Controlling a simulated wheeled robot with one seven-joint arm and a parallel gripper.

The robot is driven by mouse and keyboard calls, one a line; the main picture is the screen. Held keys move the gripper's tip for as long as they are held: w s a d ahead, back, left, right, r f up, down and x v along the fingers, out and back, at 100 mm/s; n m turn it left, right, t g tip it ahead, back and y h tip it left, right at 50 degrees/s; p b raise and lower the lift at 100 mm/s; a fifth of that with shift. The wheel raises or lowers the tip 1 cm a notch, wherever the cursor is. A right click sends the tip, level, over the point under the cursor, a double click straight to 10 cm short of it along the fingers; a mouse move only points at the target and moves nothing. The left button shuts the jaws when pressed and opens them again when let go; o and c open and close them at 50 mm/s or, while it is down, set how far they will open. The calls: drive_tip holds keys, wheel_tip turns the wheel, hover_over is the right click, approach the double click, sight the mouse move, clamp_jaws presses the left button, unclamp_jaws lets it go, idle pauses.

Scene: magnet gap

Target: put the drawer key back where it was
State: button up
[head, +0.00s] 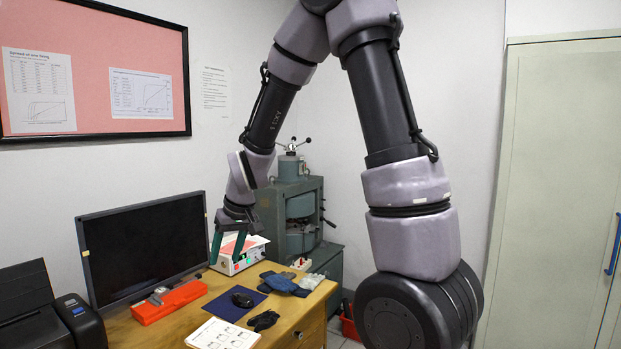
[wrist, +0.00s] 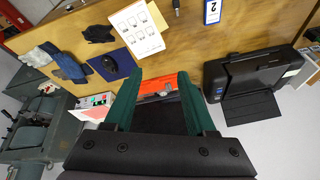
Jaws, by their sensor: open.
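I cannot make out a drawer key for certain in either view. A small dark and silver object (wrist: 176,4) at the top edge of the wrist view is too small and cut off to identify. The wooden desk (head: 278,318) has a drawer front at its right end in the head view, with a small dark fitting. My gripper (head: 228,246) is above the back of the desk, in front of the monitor's right edge. Its green fingers (wrist: 158,84) are apart, with nothing held between them.
The black monitor (head: 145,245), orange tray (head: 172,302) and printer (head: 50,315) are at left. A red-and-white box (head: 247,257) is close to my gripper. A green machine (head: 292,205) stands behind.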

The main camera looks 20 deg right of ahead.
drive_tip(key=s+d+r+m+t, duration=0.1)
drive_tip(key=s+d+r+m, duration=0.1)
drive_tip(key=s+d+r, duration=0.4)
drive_tip(key=s+d+r+m+t, duration=0.1)
drive_tip(key=d+r+m, duration=0.15)
drive_tip(key=r, duration=0.65)
drive_tip(key=s+d+r+m+t, duration=0.1)
drive_tip(key=s+d+r+m, duration=0.1)
drive_tip(key=s+d+r, duration=0.4)
drive_tip(key=s, duration=0.5)
drive_tip(key=shift+d+t+h, duration=0.15)
drive_tip(key=shift+t+h, duration=0.15)
drive_tip(key=shift+r+m, duration=0.1)
drive_tip(key=shift+m, duration=0.15)
